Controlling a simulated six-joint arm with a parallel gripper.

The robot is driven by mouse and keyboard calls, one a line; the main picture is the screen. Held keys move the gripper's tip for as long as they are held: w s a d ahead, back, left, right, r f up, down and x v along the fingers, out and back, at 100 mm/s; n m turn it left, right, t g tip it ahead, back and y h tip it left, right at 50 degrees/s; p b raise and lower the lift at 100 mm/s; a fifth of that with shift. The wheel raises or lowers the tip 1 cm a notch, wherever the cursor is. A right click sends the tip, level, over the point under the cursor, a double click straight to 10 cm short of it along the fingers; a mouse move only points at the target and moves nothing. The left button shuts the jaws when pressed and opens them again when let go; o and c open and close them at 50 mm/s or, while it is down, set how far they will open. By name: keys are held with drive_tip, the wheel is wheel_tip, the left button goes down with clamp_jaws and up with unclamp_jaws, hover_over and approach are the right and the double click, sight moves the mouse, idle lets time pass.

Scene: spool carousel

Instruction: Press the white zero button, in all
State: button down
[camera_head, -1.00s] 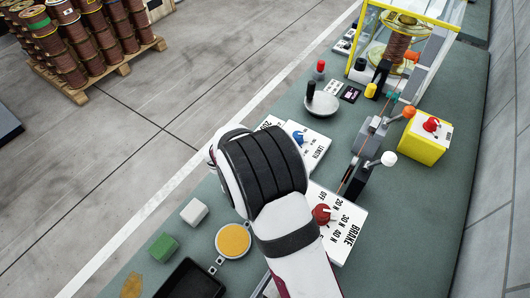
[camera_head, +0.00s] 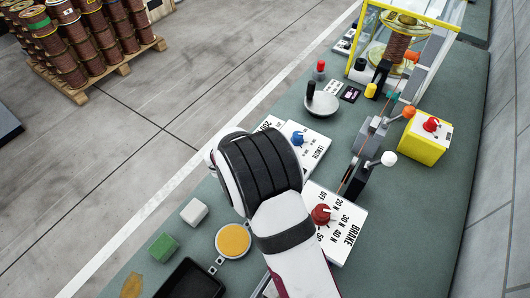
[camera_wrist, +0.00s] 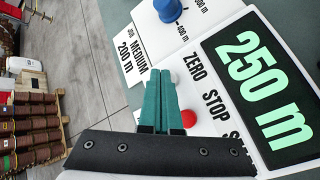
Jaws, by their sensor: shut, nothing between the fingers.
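In the wrist view, my gripper (camera_wrist: 160,74) is shut and empty, its two teal fingers together. The tips point at the white panel beside the printed word ZERO. A small part of the white zero button (camera_wrist: 174,76) shows at the right edge of the fingertips; the rest is hidden behind them. I cannot tell whether the tips touch it. The red stop button (camera_wrist: 189,118) is just right of the fingers, near the word STOP. A display (camera_wrist: 262,85) reads 250 m in green. In the head view, my arm hides the fingers and these buttons.
A blue knob (camera_wrist: 168,9) rises from the length panel above the fingers; it also shows in the head view (camera_head: 298,138). A brake panel with a red knob (camera_head: 321,214) is right of my arm. A yellow disc (camera_head: 233,240) and white block (camera_head: 194,212) lie left.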

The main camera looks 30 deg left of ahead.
drive_tip(key=shift+f, duration=0.25)
drive_tip(key=shift+r, duration=0.1)
idle(0.4)
drive_tip(key=shift+r, duration=0.85)
wheel_tip(320, 180, up, 5)
drive_tip(key=shift+d, duration=0.1)
idle(0.7)
